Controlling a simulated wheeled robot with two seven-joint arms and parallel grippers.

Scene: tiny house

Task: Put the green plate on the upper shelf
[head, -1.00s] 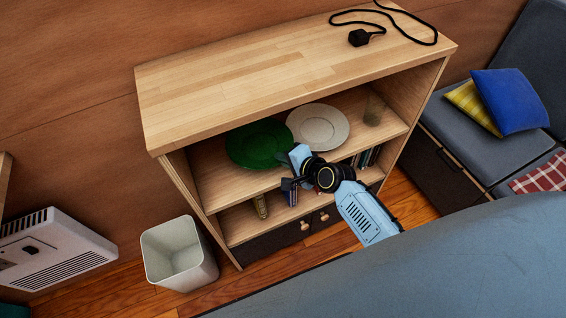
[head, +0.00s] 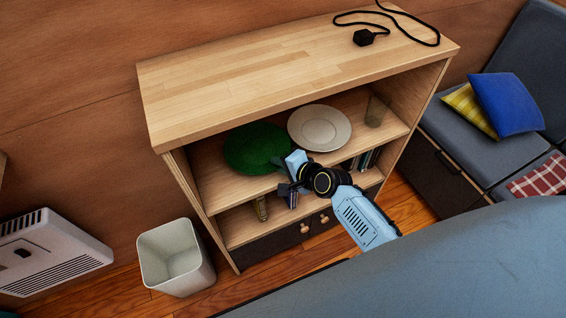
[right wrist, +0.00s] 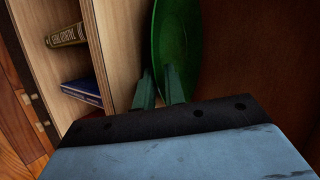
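My right gripper (head: 283,163) is at the shelf's front, by the right front edge of the green plate. In the right wrist view, the green plate (right wrist: 178,40) rises beyond the fingertips (right wrist: 160,82). The fingers are apart with a narrow gap, and the plate's rim is close to them. I cannot tell whether they touch it. My left gripper is not in view.
A glass (head: 376,111) stands right of the white plate. A white bin (head: 175,258) stands on the floor at left. A black cable (head: 400,25) lies on the unit's top. A cushioned bench (head: 460,130) is at right.

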